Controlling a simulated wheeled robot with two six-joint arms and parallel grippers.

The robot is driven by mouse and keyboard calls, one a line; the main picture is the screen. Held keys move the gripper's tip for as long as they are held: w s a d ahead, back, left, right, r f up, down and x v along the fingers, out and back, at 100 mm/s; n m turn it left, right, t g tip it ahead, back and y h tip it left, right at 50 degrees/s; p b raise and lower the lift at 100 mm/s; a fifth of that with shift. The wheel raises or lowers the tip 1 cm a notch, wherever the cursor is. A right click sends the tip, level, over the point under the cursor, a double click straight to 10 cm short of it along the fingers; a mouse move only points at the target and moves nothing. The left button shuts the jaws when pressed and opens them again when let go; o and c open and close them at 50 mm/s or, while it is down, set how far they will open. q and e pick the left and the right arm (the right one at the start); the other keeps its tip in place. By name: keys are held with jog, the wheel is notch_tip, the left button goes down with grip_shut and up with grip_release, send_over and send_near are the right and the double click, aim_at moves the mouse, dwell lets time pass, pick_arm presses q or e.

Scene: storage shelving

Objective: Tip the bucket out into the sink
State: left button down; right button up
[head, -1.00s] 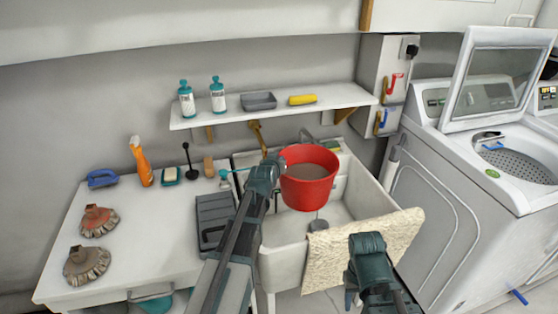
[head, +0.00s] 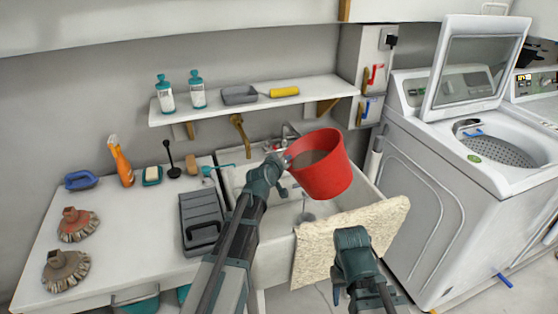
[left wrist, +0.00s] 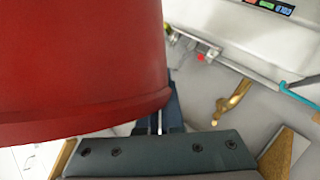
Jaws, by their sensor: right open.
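The red bucket (head: 333,172) hangs above the sink, tilted so its mouth leans to the left. Greyish-brown contents show inside it. My left gripper (head: 285,163) is shut on the bucket at its left side; the exact grip point is hidden. In the left wrist view the bucket's red wall (left wrist: 75,70) fills the upper left. The white sink (head: 272,262) lies below, with its basin partly visible under the bucket. My right gripper (head: 352,243) is open, in front of the sink by the towel, apart from the bucket; its fingertips are hard to make out.
A cream towel (head: 312,250) drapes over the sink's front edge.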

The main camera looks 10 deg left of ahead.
aim_at(298, 162)
pick_arm(q)
jog(key=shift+w+d+f+n+h+b, duration=0.15)
jog(key=shift+d+n+h+b, duration=0.1)
jog(key=shift+d, duration=0.25)
jog(key=shift+s+d+f+n+h+b, duration=0.15)
jog(key=shift+d+n+b, duration=0.15)
jog(key=shift+d, duration=0.15)
jog(key=shift+w+d+f+n+h+b, duration=0.15)
jog(key=shift+d+n+h+b, duration=0.1)
jog(key=shift+d, duration=0.25)
jog(key=shift+a+f+n+b, duration=0.15)
jog(key=shift+f+n+b, duration=0.35)
jog(key=shift+f+b, duration=0.55)
notch_tip(298, 162, down, 8)
jog(key=n+t+h+b, duration=0.3)
jog(key=n+b, duration=0.5)
jog(key=b, duration=0.7)
jog(key=shift+a, duration=0.3)
jog(key=shift+n, duration=0.3)
